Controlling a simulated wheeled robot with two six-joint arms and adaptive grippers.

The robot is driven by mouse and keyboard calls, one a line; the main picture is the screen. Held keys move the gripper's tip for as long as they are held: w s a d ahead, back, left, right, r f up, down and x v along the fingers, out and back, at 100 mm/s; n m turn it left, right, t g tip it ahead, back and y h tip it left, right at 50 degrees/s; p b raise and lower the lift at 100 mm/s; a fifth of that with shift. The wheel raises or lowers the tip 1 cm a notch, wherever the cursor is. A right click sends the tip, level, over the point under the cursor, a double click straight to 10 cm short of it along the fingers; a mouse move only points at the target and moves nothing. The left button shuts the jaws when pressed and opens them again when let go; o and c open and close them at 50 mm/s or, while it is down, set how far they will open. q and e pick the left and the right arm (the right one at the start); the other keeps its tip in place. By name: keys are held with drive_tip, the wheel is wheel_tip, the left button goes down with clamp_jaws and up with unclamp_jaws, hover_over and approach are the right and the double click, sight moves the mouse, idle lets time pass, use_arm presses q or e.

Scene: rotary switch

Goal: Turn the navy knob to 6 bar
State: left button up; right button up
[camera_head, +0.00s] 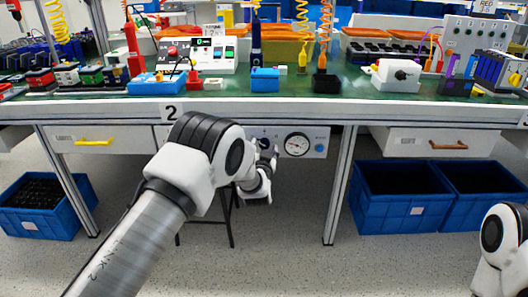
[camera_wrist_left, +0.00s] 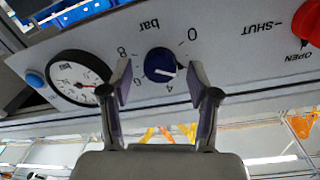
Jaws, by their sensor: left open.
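The navy knob (camera_wrist_left: 160,64) sits on a pale panel (camera_wrist_left: 215,65), which appears upside down in the left wrist view. Its white mark points to the right and slightly down, roughly where 2 would lie. In the head view my left gripper (camera_head: 268,152) is in front of the panel under the bench. My right gripper is out of frame.
A round gauge (camera_wrist_left: 80,78) and a blue button (camera_wrist_left: 34,79) are beside the knob. A red SHUT/OPEN handle (camera_wrist_left: 308,22) is at the other end. Drawers flank the panel under the bench top (camera_head: 330,109). Blue crates (camera_head: 403,200) stand on the floor.

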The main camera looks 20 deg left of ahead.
use_arm(q)
clamp_jaws()
idle(0.3)
